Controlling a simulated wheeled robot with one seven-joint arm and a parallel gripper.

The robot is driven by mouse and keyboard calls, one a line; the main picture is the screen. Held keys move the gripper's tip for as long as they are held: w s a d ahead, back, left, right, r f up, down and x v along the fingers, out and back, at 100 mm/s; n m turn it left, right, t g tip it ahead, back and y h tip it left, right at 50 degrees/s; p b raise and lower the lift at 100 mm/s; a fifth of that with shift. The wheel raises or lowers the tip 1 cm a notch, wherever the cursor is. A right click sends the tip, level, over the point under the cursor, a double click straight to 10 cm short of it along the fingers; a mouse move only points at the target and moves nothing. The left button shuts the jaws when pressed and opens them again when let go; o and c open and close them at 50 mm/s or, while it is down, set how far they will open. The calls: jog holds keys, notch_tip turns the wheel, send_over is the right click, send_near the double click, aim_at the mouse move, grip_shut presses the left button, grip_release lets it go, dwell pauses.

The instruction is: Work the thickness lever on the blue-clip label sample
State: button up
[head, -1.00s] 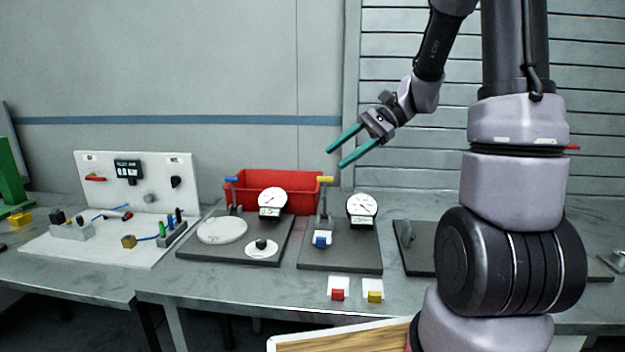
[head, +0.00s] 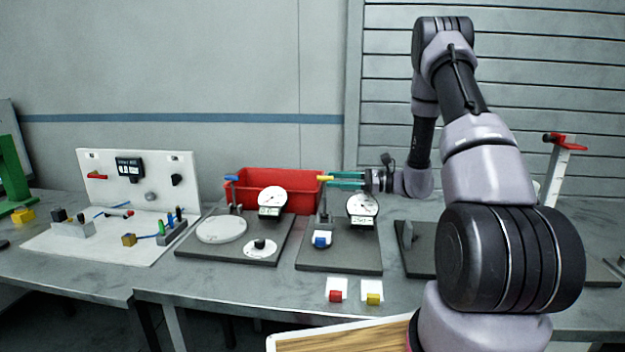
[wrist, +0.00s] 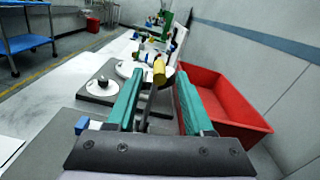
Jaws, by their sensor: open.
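The blue-clip label sample (head: 321,240) sits on the dark base plate (head: 340,262) of the right-hand gauge stand, below its post. The stand's lever has a yellow handle (head: 325,178) at the top of the post. The stand's round dial gauge (head: 362,206) is right of the post. My gripper (head: 346,180) is open, level with the yellow handle and to its right. In the wrist view, the yellow handle (wrist: 159,72) lies ahead between the two teal fingers, beyond or near their tips. A blue clip (wrist: 82,125) shows at lower left.
A red bin (head: 285,178) stands behind the stands, close to the fingers. Red-clip (head: 336,294) and yellow-clip (head: 373,298) samples lie in front on the grey table.

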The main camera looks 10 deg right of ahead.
jog(key=x, duration=0.7)
jog(key=shift+a, duration=0.15)
grip_shut()
dwell(1.2)
